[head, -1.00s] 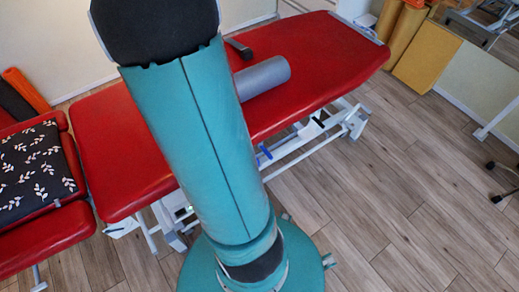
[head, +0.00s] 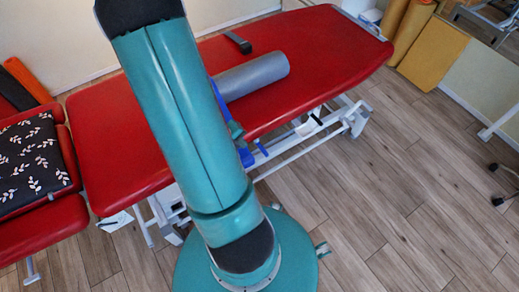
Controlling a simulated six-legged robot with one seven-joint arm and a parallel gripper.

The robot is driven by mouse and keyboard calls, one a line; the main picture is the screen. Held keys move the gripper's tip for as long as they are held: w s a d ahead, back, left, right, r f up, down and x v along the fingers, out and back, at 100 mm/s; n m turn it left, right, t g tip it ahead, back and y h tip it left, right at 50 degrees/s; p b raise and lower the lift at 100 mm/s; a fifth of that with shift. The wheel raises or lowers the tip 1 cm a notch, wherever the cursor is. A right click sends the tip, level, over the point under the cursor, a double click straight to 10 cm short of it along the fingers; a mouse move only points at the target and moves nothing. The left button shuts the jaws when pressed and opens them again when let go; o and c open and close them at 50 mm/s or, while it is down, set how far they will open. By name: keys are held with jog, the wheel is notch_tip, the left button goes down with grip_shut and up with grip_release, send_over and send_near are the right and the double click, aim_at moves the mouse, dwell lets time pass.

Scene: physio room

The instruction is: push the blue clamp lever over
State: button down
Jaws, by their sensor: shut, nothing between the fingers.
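A small blue piece (head: 261,148), which looks like the clamp lever, shows at the white frame under the near edge of the red treatment table (head: 330,50). My teal upper arm stands across the left middle of the view and hides part of the table and its frame. Blue and teal parts, probably of my own arm, show along its right side and end just left of the small blue piece. My gripper's fingers cannot be made out. Whether anything touches the lever cannot be told.
A grey roll (head: 253,77) and a dark strap-like item (head: 238,43) lie on the table. A patterned dark cushion (head: 28,165) lies on the red section at left. Yellow blocks (head: 432,55) stand at the back right.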

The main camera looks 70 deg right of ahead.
aim_at(264, 152)
jog(key=shift+d, duration=0.1)
jog(key=x, duration=1.4)
jog(key=shift+w, duration=0.1)
